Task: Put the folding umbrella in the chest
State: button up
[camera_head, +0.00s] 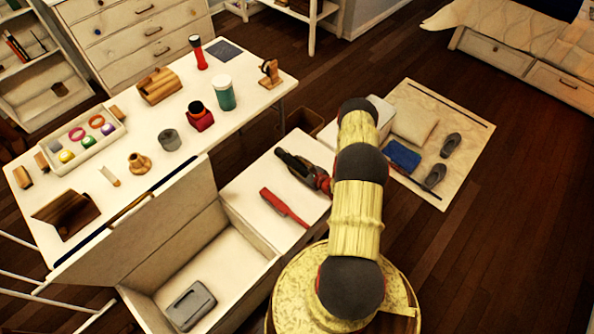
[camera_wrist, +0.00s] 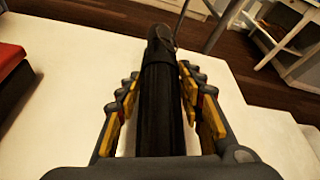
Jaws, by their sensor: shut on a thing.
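The folding umbrella (camera_head: 293,162) is black and slim. It lies along the white surface to the right of the chest, and I cannot tell whether it is lifted. My gripper (camera_head: 318,180) is shut on it near its right end. In the wrist view, the umbrella (camera_wrist: 160,100) runs lengthwise between both yellow-padded fingers of my gripper (camera_wrist: 158,78). The white chest (camera_head: 243,222) stands at the lower left of the gripper with its lid (camera_head: 150,230) raised on the table side. A grey case (camera_head: 190,305) lies on the chest's floor.
A red brush (camera_head: 283,207) lies on the white surface between umbrella and chest. A white table (camera_head: 150,200) behind the lid holds a red flashlight (camera_head: 199,52), a green-white jar (camera_head: 224,92) and other items. A floor mat (camera_head: 455,105) with slippers lies at right. Much of the chest's inside is free.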

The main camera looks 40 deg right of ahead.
jog(key=shift+s+f, duration=0.1)
jog(key=shift+f, duration=1.1)
jog(key=shift+b, duration=0.3)
jog(key=shift+f, duration=0.2)
jog(key=o, duration=1.4)
jog(key=shift+a, duration=0.1)
